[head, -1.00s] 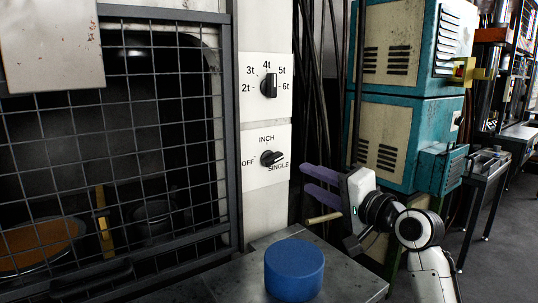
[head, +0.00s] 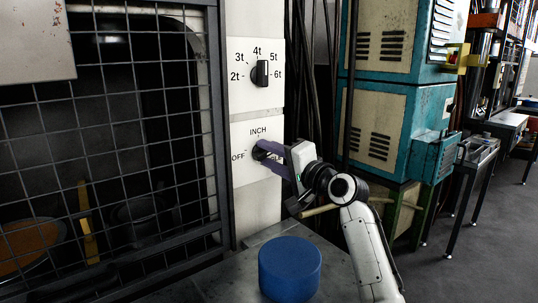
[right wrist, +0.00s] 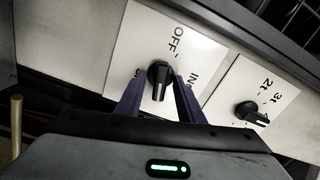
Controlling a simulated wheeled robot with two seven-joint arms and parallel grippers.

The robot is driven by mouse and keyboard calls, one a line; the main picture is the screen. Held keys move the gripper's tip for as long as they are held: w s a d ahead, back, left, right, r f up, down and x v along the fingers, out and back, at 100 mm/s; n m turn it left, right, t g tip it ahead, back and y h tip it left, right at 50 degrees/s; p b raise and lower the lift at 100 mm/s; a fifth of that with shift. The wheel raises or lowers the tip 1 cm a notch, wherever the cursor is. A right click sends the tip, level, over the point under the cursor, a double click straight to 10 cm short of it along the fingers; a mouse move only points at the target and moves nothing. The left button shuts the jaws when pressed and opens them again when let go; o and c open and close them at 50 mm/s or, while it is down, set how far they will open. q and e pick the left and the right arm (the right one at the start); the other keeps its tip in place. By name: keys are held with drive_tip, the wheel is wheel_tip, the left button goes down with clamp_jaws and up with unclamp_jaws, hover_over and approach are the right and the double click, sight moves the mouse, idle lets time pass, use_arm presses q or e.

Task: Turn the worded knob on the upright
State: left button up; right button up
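The worded knob (head: 259,149) is black and sits on a white plate (head: 244,172) marked OFF, INCH and SINGLE, on the pale upright. My right gripper (head: 267,152) reaches it from the right, and its purple fingers cover most of the knob and the SINGLE word. In the right wrist view the knob (right wrist: 158,77) stands between the two fingers (right wrist: 160,82), one on each side. The fingers are apart, with gaps showing beside the knob's bar. My left gripper is out of view.
A second black knob (head: 261,73), marked 2t to 6t, sits just above. A mesh guard (head: 140,120) is at left. A blue cylinder (head: 290,268) stands on the grey ledge below. Teal cabinets (head: 378,130) stand behind my right arm.

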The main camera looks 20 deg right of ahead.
drive_tip(key=shift+w, duration=0.1)
drive_tip(key=c, duration=0.9)
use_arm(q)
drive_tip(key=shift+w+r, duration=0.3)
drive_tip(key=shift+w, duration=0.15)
use_arm(e)
clamp_jaws()
